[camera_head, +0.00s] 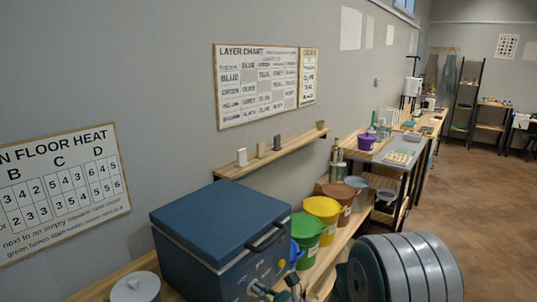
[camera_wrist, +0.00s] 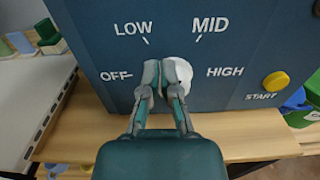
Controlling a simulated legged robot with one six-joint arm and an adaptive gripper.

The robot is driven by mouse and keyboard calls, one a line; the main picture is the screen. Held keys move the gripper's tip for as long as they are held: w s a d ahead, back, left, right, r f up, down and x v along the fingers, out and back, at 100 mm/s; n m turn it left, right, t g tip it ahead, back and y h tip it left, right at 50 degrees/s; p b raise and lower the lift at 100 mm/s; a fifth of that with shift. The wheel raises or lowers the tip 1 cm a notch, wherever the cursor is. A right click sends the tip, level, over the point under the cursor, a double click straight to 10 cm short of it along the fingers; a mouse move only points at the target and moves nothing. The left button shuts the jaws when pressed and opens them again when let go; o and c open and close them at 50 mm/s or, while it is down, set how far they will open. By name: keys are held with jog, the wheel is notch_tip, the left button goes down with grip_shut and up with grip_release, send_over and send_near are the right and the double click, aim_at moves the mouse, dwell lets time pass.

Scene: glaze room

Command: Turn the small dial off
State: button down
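The small white dial (camera_wrist: 184,78) is on the blue front panel (camera_wrist: 240,50), with OFF, LOW, MID and HIGH printed around it. My gripper (camera_wrist: 161,75) is in front of the dial in the wrist view, its two fingertips close together and covering the dial's left part. The dial's pointer is hidden, so its setting cannot be read. I cannot tell whether the fingers hold part of the dial. In the head view the blue box-shaped kiln (camera_head: 215,222) stands at the lower middle, and the dial cannot be made out clearly.
A yellow START button (camera_wrist: 276,81) is to the right of the dial. Green, yellow and brown buckets (camera_head: 322,212) stand on the bench beside the kiln. A lidded white pot (camera_head: 135,290) is at its left. The wooden floor (camera_head: 480,215) is open at the right.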

jog(key=shift+s+r, duration=0.1)
jog(key=shift+r, duration=0.1)
jog(key=v, duration=0.6)
jog(key=shift+r, duration=0.1)
jog(key=shift+w+a+f, duration=0.1)
jog(key=shift+w+a, duration=0.45)
jog(key=shift+w, duration=0.45)
jog(key=shift+w+a+f, duration=0.1)
jog(key=shift+w+a, duration=0.45)
jog(key=shift+w, duration=0.4)
jog(key=shift+w+a+f, duration=0.1)
jog(key=shift+w+a, duration=0.4)
jog(key=shift+w, duration=0.5)
jog(key=shift+f, duration=0.1)
